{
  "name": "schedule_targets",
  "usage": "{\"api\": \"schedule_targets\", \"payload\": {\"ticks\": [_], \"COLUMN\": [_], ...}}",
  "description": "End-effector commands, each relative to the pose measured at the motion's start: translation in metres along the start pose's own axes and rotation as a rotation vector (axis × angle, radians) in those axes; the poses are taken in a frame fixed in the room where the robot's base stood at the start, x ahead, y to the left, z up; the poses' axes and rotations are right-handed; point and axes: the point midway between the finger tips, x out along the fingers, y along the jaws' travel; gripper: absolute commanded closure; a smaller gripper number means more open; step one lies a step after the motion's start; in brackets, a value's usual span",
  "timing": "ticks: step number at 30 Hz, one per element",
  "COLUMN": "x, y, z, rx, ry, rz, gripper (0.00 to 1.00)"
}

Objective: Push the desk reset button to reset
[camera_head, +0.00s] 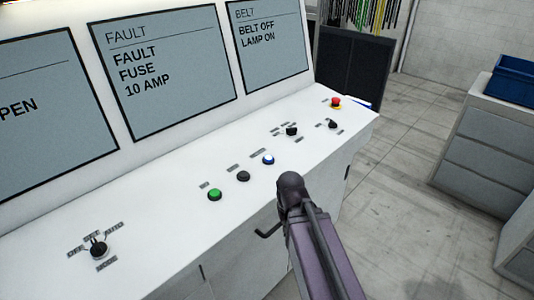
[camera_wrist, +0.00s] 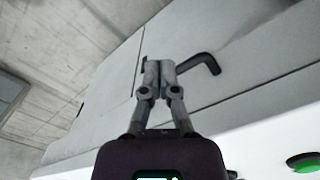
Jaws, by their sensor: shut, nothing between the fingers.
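The white desk (camera_head: 150,200) carries a row of push buttons: a green button (camera_head: 214,194), a black button (camera_head: 243,176) and a blue-and-white button (camera_head: 268,160). Their small labels are too small to read, so I cannot tell by text which is the reset button. In the wrist view my gripper (camera_wrist: 159,68) is shut and empty, with the desk's front panels and a black handle (camera_wrist: 205,65) behind it. The green button (camera_wrist: 305,162) shows at that view's lower right, apart from the fingers. In the head view my arm is beside the desk's front edge, right of the buttons.
A mode selector knob (camera_head: 98,248) is at the desk's left. Two small black knobs (camera_head: 292,131) (camera_head: 332,124) and a red emergency stop (camera_head: 336,103) are toward the far right. The middle screen (camera_head: 170,75) reads FAULT FUSE 10 AMP. Grey drawers (camera_head: 485,130) stand across open floor.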

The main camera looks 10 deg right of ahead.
Motion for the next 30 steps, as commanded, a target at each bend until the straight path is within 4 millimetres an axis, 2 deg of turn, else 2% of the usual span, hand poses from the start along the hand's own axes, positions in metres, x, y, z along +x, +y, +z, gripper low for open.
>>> {"api": "schedule_targets", "payload": {"ticks": [8, 14, 20, 30], "x": [-0.003, -0.020, -0.052, -0.119], "y": [0.000, 0.000, -0.003, -0.001], "z": [-0.003, -0.022, -0.060, -0.145], "rx": [-0.005, -0.041, -0.119, -0.314], "ry": [0.001, 0.009, 0.027, 0.072], "rz": [-0.001, -0.005, -0.014, -0.027], "gripper": [1.00, 1.00, 1.00, 1.00]}}
